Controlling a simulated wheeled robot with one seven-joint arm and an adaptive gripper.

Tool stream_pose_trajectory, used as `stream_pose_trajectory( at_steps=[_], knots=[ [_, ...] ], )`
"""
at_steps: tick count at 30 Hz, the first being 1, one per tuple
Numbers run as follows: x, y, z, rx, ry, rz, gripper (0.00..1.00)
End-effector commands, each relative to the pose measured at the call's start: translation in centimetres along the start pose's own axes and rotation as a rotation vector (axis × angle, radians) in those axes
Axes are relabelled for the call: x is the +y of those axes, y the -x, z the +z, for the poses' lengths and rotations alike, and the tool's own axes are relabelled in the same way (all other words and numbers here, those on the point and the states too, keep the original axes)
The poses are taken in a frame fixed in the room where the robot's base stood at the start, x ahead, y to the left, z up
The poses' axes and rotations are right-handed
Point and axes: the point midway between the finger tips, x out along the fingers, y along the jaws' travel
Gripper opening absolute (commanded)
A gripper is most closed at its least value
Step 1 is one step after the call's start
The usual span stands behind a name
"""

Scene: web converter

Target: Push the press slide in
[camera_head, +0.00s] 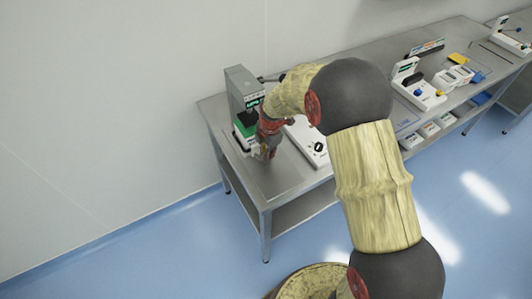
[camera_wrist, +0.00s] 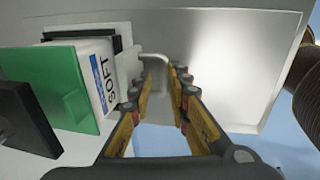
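The press (camera_head: 243,92) is a grey upright unit at the left end of the steel table, with a green and white part low on its front. In the wrist view, a green plate (camera_wrist: 62,85) and a white block (camera_wrist: 103,75) marked "SOFT" are at the left, likely the press slide. A thin bent pale bar (camera_wrist: 155,56) shows just beyond my fingertips. My gripper (camera_wrist: 160,88) is open, its fingers apart with nothing seen gripped between them. In the head view my gripper (camera_head: 268,143) is close beside the press's front; contact cannot be told.
The steel table (camera_head: 290,178) has a bare front left corner. A white device (camera_head: 310,145) with a black knob lies right of my gripper, partly behind my arm. More white devices (camera_head: 420,93) stand farther right. A wall borders the table's back; blue floor is in front.

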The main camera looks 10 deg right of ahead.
Motion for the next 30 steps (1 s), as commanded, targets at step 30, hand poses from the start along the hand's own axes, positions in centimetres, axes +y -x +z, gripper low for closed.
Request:
stream_pose_trajectory(
  at_steps=[30],
  knots=[
    [0.0, 11.5, 0.0, 0.000, 0.000, -0.001, 0.17]
  ],
)
